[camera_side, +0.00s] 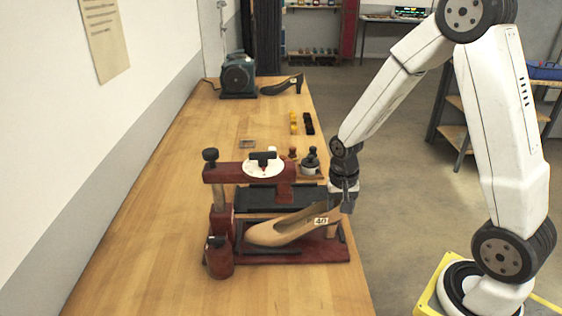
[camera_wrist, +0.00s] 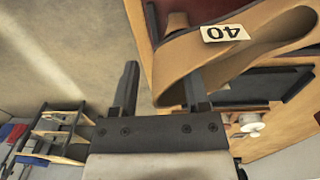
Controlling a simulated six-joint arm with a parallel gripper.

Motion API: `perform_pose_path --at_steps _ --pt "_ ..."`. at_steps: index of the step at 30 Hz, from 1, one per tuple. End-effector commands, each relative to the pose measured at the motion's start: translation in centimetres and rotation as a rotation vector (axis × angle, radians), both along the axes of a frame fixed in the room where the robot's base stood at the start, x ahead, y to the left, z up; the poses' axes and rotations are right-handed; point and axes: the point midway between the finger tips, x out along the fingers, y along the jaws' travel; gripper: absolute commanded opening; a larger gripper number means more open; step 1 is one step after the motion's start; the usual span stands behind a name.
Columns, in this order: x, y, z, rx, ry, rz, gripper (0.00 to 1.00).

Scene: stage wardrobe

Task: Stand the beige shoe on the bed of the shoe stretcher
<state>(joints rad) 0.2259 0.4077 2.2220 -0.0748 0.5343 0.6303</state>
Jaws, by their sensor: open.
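The beige shoe (camera_side: 275,234) with a white "40" label stands upright on the red base of the shoe stretcher (camera_side: 338,252), toe to the left and heel to the right. In the wrist view the shoe's heel end (camera_wrist: 172,66) is close up. My gripper (camera_side: 343,206) is open at the shoe's heel end. In the wrist view the gripper's fingers (camera_wrist: 162,88) are apart, with the back rim of the shoe between them; one finger overlaps the shoe opening. I cannot tell whether either finger touches the shoe. The shoe's underside is mostly hidden.
The stretcher's upper arm with a white dial (camera_side: 263,167) hangs above and behind the shoe. Small bottles (camera_side: 310,160) stand behind it. A black shoe (camera_side: 283,86) and a dark blue machine (camera_side: 238,76) are at the bench's far end. The bench's left side is clear.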

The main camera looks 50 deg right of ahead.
Motion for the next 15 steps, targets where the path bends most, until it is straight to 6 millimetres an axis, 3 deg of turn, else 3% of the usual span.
perform_pose_path --at_steps 15 --pt "0.2 0.1 4.9 -0.001 -0.005 0.001 0.59"
